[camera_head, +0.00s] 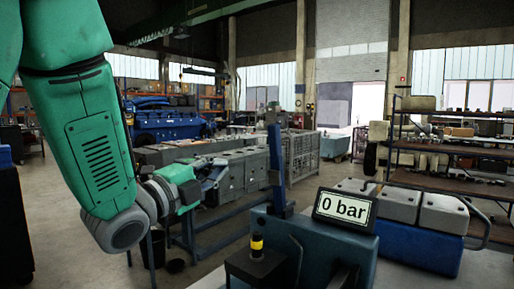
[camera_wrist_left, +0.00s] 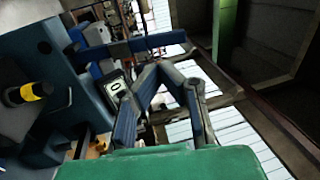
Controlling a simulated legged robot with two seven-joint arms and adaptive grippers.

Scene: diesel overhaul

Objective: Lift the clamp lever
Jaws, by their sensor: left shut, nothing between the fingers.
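The clamp lever appears to be the upright blue bar (camera_head: 276,160) on the blue-grey bench unit (camera_head: 325,250) in the head view. In the wrist view, turned on its side, the blue bar (camera_wrist_left: 150,45) runs across beyond the fingers. My left gripper (camera_head: 220,172) is at the left of the bar in the head view, apart from it in the picture. It is shut and empty; its fingers also show in the left wrist view (camera_wrist_left: 170,78). My right gripper is not in view.
A display reading "0 bar" (camera_head: 345,208) stands right of the bar. Grey engine blocks (camera_head: 230,165) stand behind; a shelf rack (camera_head: 450,150) is at right.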

